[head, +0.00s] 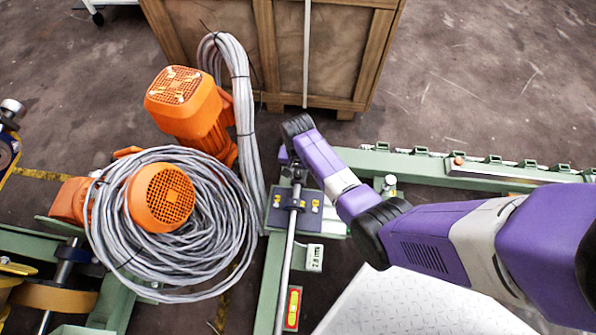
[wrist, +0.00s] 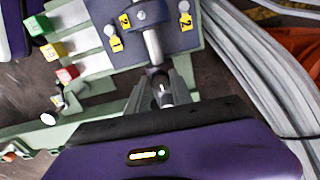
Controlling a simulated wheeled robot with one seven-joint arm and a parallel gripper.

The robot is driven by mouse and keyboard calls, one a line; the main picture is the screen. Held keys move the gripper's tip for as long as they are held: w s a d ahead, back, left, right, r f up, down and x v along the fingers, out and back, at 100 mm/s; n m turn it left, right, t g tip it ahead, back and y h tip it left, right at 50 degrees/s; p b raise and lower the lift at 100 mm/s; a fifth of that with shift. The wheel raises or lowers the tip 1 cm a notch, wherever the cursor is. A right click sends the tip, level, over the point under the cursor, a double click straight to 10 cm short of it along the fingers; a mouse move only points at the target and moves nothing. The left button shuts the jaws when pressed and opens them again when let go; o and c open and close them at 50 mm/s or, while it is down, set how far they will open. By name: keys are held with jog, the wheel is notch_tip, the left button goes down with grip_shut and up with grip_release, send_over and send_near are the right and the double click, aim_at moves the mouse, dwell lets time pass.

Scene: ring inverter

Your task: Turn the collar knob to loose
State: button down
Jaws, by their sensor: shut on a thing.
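In the wrist view the collar knob (wrist: 163,96), a small dark and metallic part, sits between the two grey fingers of my gripper (wrist: 162,82). The fingers are shut on it and hide its sides. I cannot read its loose or tight setting. A steel shaft (wrist: 152,42) runs up from the knob over a dark blue plate (wrist: 185,40) with yellow number tags. In the head view the shaft (head: 288,255) and the plate (head: 312,215) show below my wrist. My gripper's fingers and the knob are mostly hidden there.
Orange motors (head: 185,100) and a coil of grey cable (head: 205,215) stand left of the shaft. A wooden crate (head: 325,50) is behind. A green rail (head: 420,165) runs right. Green (wrist: 36,26), yellow (wrist: 52,49) and red (wrist: 66,74) blocks sit left of the plate.

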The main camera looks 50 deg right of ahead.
jog(key=n+p, duration=0.2)
jog(key=n, duration=0.4)
jog(key=shift+d+r+p, duration=0.1)
jog(key=shift+p, duration=0.2)
jog(key=n+p, duration=0.1)
jog(key=n, duration=0.4)
jog(key=shift+n, duration=0.3)
jog(key=n+p, duration=0.1)
jog(key=n, duration=1)
jog(key=shift+p, duration=0.3)
jog(key=c, duration=1.1)
grip_release()
